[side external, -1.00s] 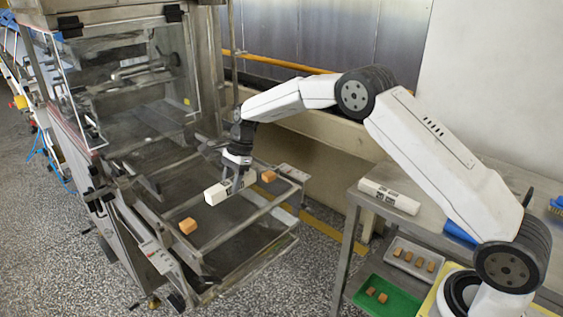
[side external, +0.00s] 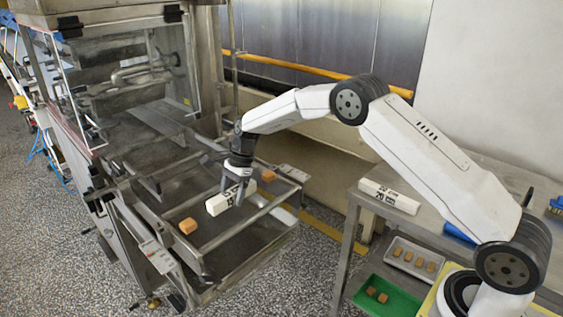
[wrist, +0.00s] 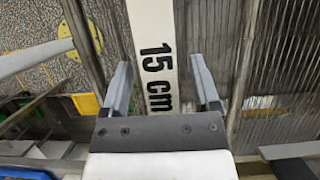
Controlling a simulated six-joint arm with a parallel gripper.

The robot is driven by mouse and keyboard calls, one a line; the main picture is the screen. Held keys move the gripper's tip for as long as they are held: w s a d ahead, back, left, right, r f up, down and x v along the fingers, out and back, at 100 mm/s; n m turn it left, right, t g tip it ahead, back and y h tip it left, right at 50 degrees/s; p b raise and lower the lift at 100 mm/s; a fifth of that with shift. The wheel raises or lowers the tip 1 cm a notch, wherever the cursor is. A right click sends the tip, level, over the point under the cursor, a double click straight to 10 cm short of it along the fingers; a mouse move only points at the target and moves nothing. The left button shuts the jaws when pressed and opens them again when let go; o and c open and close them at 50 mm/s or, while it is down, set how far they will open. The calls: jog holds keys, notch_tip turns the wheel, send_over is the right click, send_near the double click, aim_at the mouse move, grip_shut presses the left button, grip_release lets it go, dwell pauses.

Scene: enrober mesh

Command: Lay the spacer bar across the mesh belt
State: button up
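The white spacer bar (side external: 219,204), marked "15 cm" in the wrist view (wrist: 150,30), lies across the mesh belt (side external: 216,226) between two brown pieces, one in front (side external: 188,226) and one behind (side external: 268,176). My gripper (side external: 236,191) is just above the bar with its fingers straddling it. In the wrist view, my gripper (wrist: 162,82) is open, with a gap between each finger and the bar. The fingers partly hide the bar in the side view, and its exact contact with the belt is hard to see.
Another white bar (side external: 388,196), marked "20", lies on the steel table at right. A grey tray (side external: 390,262) and a green tray (side external: 350,292) with brown pieces are below it. Metal rails (side external: 250,218) edge the belt, and the machine housing stands behind at left.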

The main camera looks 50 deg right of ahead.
jog(key=v, duration=1.2)
dwell(0.3)
jog(key=shift+s+r, duration=0.1)
jog(key=shift+r, duration=0.05)
dwell(0.4)
jog(key=s+f+n+t+h, duration=0.1)
jog(key=s+f+n+h, duration=0.1)
jog(key=s+n, duration=0.7)
jog(key=s+f+n+t+h, duration=0.1)
jog(key=s+f+n, duration=0.3)
jog(key=s, duration=1.7)
jog(key=n+h, duration=0.1)
jog(key=n, duration=0.4)
jog(key=shift+s+a+f+t, duration=0.25)
jog(key=shift+s+f+t, duration=0.05)
jog(key=shift+s, duration=0.05)
